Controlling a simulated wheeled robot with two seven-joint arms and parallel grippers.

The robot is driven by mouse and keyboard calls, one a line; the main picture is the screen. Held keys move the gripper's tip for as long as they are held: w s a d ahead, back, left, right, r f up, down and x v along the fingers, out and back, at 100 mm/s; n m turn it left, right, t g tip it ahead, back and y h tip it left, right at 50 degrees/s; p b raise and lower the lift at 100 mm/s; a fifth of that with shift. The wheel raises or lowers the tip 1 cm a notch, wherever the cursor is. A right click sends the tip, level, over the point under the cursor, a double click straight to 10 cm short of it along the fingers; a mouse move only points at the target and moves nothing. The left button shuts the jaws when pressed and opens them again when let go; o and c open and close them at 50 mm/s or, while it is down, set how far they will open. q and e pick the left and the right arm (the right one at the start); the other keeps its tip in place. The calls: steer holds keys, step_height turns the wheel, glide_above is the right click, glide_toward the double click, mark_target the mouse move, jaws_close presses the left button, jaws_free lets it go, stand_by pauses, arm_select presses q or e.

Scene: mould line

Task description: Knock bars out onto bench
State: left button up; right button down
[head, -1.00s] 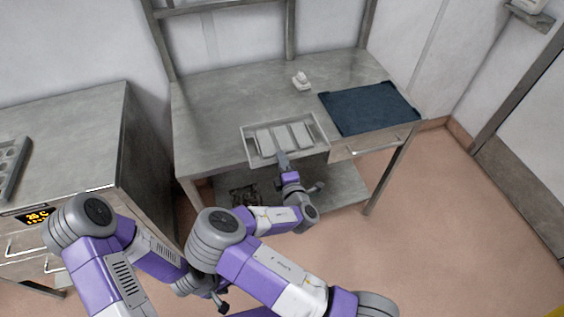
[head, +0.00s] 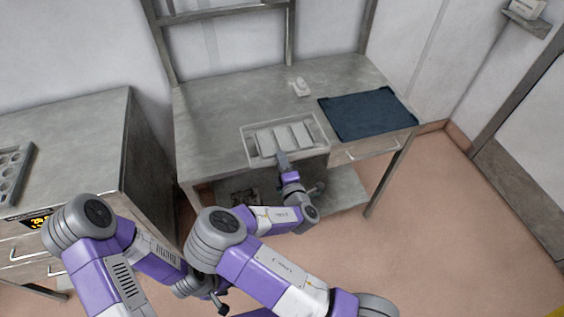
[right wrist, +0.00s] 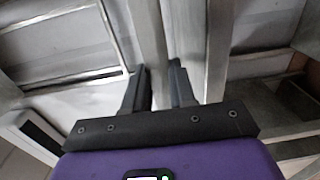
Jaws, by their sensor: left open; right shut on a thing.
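A shallow grey tray-like mould (head: 324,131) lies near the front edge of the steel bench (head: 215,105). Several pale bars (head: 282,137) sit side by side inside its raised rim. My right gripper (head: 281,160) reaches in from the front and is at the mould's near side. In the right wrist view the fingers (right wrist: 158,90) stand close together on a narrow grey strip, which seems to be part of the mould; its exact shape is unclear. My left gripper (head: 220,303) hangs low at the bottom, apart from the bench; its fingers are small and partly hidden.
A dark blue mat (head: 368,113) lies on the right of the bench, and a small white object (head: 300,87) stands behind the mould. The bench's left part is bare. A second steel unit (head: 65,130) stands left, with a holed tray (head: 12,172).

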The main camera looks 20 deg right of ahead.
steer(key=shift+r+p, duration=1.7)
steer(key=shift+r, duration=0.8)
steer(key=shift+f, duration=0.15)
steer(key=f+b, duration=0.4)
steer(key=w+f+b, duration=0.1)
steer(key=f+b, duration=0.1)
steer(key=shift+w+a+f+b, duration=0.1)
steer(key=shift+f+b, duration=0.2)
steer(key=shift+f, duration=0.1)
steer(key=c, duration=0.8)
jaws_free()
steer(key=shift+c, duration=0.2)
steer(key=shift+f, duration=0.1)
